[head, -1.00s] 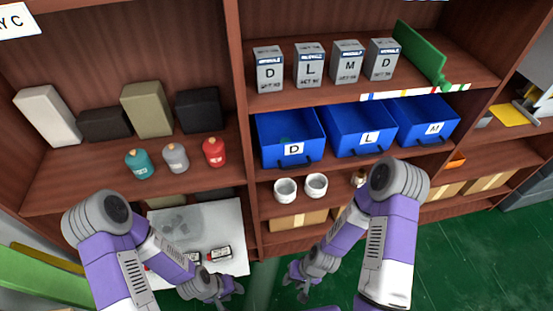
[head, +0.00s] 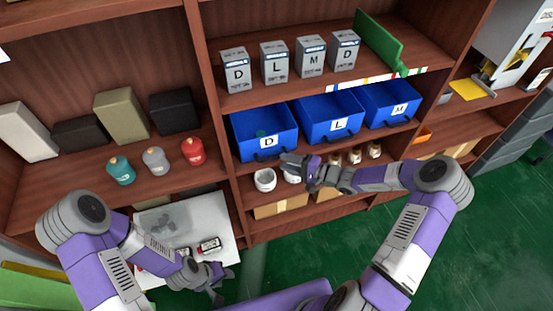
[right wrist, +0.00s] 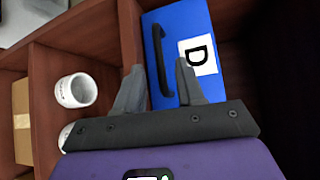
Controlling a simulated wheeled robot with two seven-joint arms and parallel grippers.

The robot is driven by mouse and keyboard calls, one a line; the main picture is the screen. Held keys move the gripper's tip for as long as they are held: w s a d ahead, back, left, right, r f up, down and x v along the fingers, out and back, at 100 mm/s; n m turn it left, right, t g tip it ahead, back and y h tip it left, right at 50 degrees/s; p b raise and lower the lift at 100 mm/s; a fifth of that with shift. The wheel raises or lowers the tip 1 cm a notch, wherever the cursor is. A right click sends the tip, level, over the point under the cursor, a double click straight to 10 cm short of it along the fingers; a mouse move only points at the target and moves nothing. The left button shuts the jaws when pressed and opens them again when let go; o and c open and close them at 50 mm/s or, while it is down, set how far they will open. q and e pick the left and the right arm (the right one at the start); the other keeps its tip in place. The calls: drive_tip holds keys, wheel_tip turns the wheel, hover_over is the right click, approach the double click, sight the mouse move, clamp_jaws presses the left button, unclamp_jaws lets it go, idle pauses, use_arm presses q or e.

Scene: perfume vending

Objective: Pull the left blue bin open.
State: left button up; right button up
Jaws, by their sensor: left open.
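The left blue bin (head: 264,146), with a white D label, sits on the middle shelf, its dark handle low on its front. In the right wrist view the bin (right wrist: 184,22) fills the upper middle, and its black handle (right wrist: 158,60) appears between my fingers. My right gripper (head: 287,161) is open and empty in front of the bin's lower right part; the wrist view shows its two fingers (right wrist: 159,85) spread. I cannot tell whether they touch the handle. My left gripper (head: 224,287) is open and empty, low in front of the white surface.
Blue bins L (head: 333,124) and M (head: 391,104) stand to the right. White cups (head: 265,180) stand on the shelf below, close to my right gripper. Grey boxes (head: 274,64) stand above. The green floor (head: 300,255) in front is clear.

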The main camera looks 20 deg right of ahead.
drive_tip(key=shift+x, duration=2.3)
drive_tip(key=shift+s, duration=0.1)
drive_tip(key=shift+c, duration=0.5)
clamp_jaws()
drive_tip(key=shift+f, duration=0.1)
